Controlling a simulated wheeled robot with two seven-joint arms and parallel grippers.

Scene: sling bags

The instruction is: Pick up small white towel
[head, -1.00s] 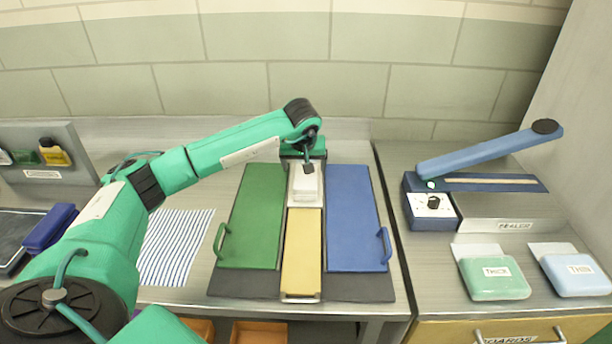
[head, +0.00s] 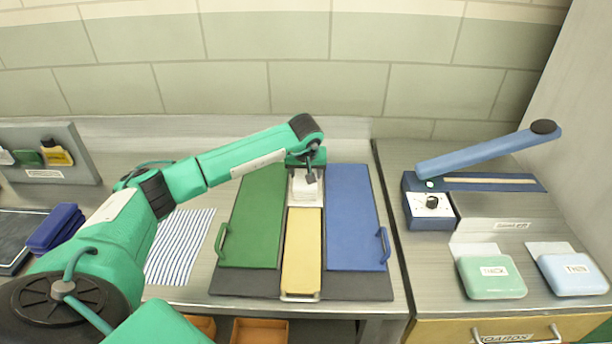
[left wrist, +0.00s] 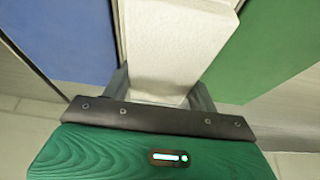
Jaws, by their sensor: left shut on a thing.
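The small white towel (head: 306,190) lies at the back of the narrow strip between a green board (head: 255,215) and a blue board (head: 355,215), behind a yellow block (head: 301,250). My left gripper (head: 304,170) is at the towel's far end, with its fingers mostly hidden in the head view. In the left wrist view a white, rough-faced piece, the towel (left wrist: 170,45), runs between the two grey fingers of my left gripper (left wrist: 160,90), which are shut on it. I cannot tell whether it is lifted. My right gripper is in neither view.
A striped cloth (head: 178,245) lies left of the boards. On the right stand a sealer with a raised blue arm (head: 490,150), a green pack (head: 490,278) and a blue pack (head: 573,274). A tiled wall (head: 320,90) closes off the back.

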